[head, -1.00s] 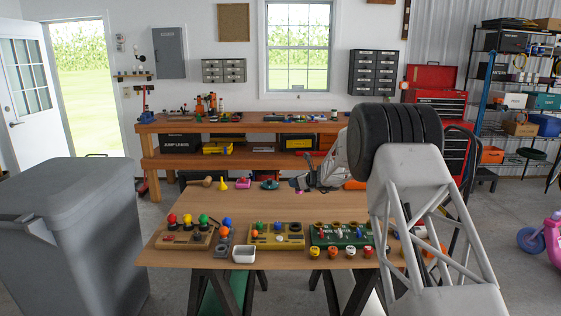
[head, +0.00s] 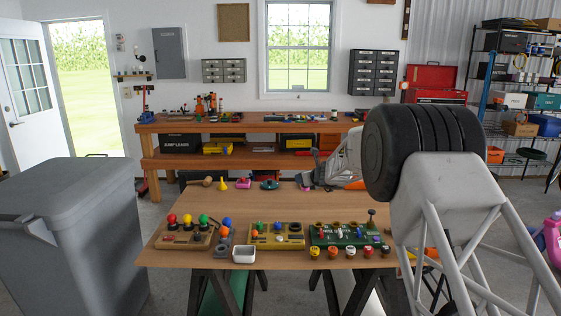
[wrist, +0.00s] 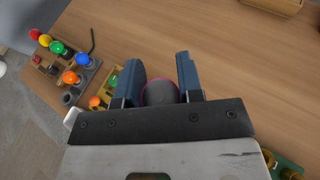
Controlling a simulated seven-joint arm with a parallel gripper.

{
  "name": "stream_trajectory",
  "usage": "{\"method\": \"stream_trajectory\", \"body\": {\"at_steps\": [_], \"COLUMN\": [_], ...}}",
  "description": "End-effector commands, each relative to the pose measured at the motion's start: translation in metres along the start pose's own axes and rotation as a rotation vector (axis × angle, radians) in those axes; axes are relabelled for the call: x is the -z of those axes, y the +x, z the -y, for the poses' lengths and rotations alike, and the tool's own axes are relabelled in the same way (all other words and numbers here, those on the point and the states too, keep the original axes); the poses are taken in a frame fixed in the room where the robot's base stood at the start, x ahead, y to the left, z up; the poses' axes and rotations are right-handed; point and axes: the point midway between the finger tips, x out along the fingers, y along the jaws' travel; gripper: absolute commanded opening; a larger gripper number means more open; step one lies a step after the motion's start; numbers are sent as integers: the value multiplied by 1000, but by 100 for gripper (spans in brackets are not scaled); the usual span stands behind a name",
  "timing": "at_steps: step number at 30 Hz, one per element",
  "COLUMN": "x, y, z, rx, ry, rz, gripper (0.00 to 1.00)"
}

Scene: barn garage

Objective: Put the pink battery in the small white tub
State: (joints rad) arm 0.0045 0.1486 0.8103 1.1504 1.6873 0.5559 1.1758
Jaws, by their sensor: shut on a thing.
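The pink battery shows end-on in the wrist view as a dark round face with a thin pink rim (wrist: 160,92). My gripper (wrist: 160,72) is shut on it, with one blue-grey finger on each side. The rest of the battery is hidden. In the head view my gripper (head: 317,178) is over the far part of the table, behind and to the right of the tub. The small white tub (head: 243,257) stands at the table's front edge, apart from my gripper and upright. Its edge also shows at the left of the wrist view (wrist: 70,117).
A wooden stand with coloured balls (head: 184,237), a yellow tray (head: 262,243) and a green board (head: 330,238) line the front of the table. A yellow cone (head: 223,184) and small items stand along the back. The middle tabletop (head: 260,206) is clear.

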Motion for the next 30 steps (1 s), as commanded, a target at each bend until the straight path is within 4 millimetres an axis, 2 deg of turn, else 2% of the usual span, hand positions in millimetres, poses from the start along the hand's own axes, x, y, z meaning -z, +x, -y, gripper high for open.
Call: {"method": "stream_trajectory", "body": {"at_steps": [30], "x": [1], "y": [-71], "z": [-13], "rx": [170], "ry": [70], "rz": [2], "gripper": [2]}}
